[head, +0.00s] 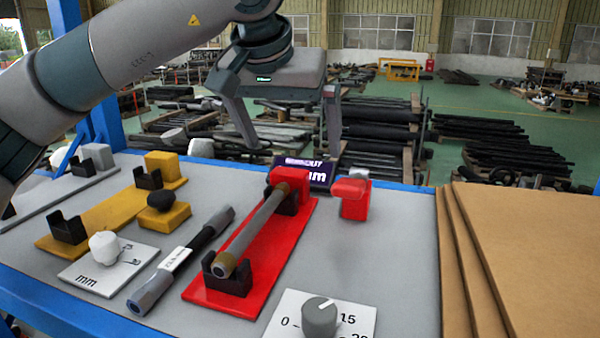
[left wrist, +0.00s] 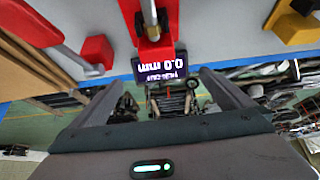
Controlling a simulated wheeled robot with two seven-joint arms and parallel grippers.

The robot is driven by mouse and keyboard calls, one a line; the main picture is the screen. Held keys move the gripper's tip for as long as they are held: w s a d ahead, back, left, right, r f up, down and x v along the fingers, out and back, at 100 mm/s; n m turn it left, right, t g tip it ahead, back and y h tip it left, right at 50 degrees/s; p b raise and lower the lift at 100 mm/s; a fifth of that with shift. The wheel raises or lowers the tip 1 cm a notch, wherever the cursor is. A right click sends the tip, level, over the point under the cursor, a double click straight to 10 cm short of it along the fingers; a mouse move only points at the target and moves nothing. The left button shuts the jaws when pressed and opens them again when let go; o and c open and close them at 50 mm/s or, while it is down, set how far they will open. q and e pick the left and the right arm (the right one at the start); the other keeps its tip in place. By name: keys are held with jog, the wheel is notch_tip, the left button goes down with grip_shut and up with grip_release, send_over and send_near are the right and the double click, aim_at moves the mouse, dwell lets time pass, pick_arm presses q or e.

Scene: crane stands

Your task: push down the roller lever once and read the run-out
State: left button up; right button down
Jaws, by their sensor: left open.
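The red stand (head: 255,262) carries a grey-brown shaft (head: 258,228) lying in two black V-blocks. A small dark display (head: 303,173) stands behind its far end; in the left wrist view the display (left wrist: 160,67) appears upside down and seems to read 0.0 mm. A separate red block (head: 352,198) with a grey part stands right of the stand; in the left wrist view this red block (left wrist: 97,50) has a grey bar. I cannot tell for certain which part is the roller lever. My left gripper (head: 291,143) is open, empty and above the display area. My right gripper is not in view.
A yellow stand (head: 105,215) and a yellow block with a black knob (head: 160,201) are left. A dark rod with blue-grey ends (head: 180,260) lies between the stands. A grey dial (head: 320,316) is at the front. Brown boards (head: 530,250) fill the right.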

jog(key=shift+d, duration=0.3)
pick_arm(q)
jog(key=p+v, duration=0.4)
jog(key=v, duration=0.6)
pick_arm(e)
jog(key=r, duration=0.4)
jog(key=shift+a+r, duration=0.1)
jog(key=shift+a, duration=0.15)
pick_arm(q)
jog(key=shift+s, duration=0.1)
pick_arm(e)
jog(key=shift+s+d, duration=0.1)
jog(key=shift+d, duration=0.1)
